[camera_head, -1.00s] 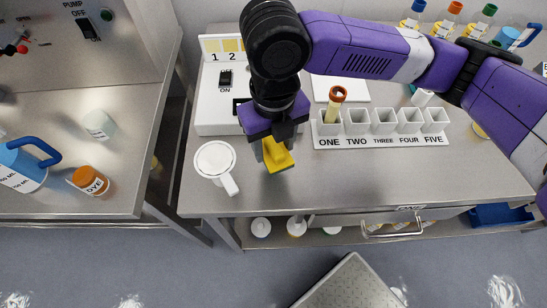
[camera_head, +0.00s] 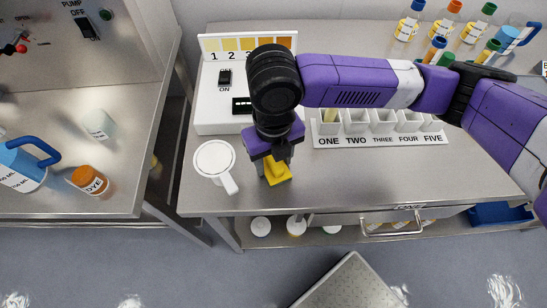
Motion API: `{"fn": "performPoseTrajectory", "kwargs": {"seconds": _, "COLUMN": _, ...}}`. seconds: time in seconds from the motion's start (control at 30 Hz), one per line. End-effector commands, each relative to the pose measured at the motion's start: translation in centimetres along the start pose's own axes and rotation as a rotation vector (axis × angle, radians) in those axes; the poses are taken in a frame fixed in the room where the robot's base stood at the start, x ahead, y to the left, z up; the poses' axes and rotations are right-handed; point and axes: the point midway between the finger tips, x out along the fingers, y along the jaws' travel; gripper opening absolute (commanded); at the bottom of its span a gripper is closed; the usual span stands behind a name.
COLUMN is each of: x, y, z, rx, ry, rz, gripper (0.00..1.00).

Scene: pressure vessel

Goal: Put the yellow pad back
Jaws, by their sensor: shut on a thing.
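The yellow pad (camera_head: 277,172) is a small yellow block with a wider base. It is low over or on the steel bench near its front edge. I cannot tell whether it touches the bench top. My gripper (camera_head: 274,163) points down and is shut on the upper part of the pad. The arm comes in from the right and hides part of the bench behind the gripper.
A white mug-like vessel (camera_head: 214,160) stands close to the left of the pad. Behind are a white device (camera_head: 215,105) with a colour scale (camera_head: 230,45) and a numbered rack (camera_head: 380,141). The bench front to the right is clear (camera_head: 370,178).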

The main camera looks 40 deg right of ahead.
Motion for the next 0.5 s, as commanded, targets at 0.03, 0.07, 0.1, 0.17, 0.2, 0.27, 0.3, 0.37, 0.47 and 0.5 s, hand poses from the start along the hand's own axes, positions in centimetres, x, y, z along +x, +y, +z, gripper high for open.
{"fn": "performPoseTrajectory", "kwargs": {"seconds": 0.03, "x": 0.07, "y": 0.00, "z": 0.00, "rx": 0.000, "ry": 0.000, "rz": 0.000, "gripper": 0.55}}
{"fn": "performPoseTrajectory", "kwargs": {"seconds": 0.07, "x": 0.04, "y": 0.00, "z": 0.00, "rx": 0.000, "ry": 0.000, "rz": 0.000, "gripper": 0.61}}
{"fn": "performPoseTrajectory", "kwargs": {"seconds": 0.1, "x": 0.04, "y": 0.00, "z": 0.00, "rx": 0.000, "ry": 0.000, "rz": 0.000, "gripper": 0.69}}
{"fn": "performPoseTrajectory", "kwargs": {"seconds": 0.17, "x": 0.03, "y": 0.00, "z": 0.00, "rx": 0.000, "ry": 0.000, "rz": 0.000, "gripper": 0.71}}
{"fn": "performPoseTrajectory", "kwargs": {"seconds": 0.2, "x": 0.03, "y": 0.00, "z": 0.00, "rx": 0.000, "ry": 0.000, "rz": 0.000, "gripper": 0.71}}
{"fn": "performPoseTrajectory", "kwargs": {"seconds": 0.27, "x": 0.03, "y": 0.00, "z": 0.00, "rx": 0.000, "ry": 0.000, "rz": 0.000, "gripper": 0.71}}
{"fn": "performPoseTrajectory", "kwargs": {"seconds": 0.3, "x": 0.02, "y": 0.00, "z": 0.00, "rx": 0.000, "ry": 0.000, "rz": 0.000, "gripper": 0.71}}
{"fn": "performPoseTrajectory", "kwargs": {"seconds": 0.37, "x": 0.02, "y": 0.00, "z": 0.00, "rx": 0.000, "ry": 0.000, "rz": 0.000, "gripper": 0.71}}
{"fn": "performPoseTrajectory", "kwargs": {"seconds": 0.47, "x": -0.15, "y": 0.00, "z": 0.00, "rx": 0.000, "ry": 0.000, "rz": 0.000, "gripper": 0.71}}
{"fn": "performPoseTrajectory", "kwargs": {"seconds": 0.5, "x": -0.36, "y": 0.00, "z": 0.00, "rx": 0.000, "ry": 0.000, "rz": 0.000, "gripper": 0.71}}
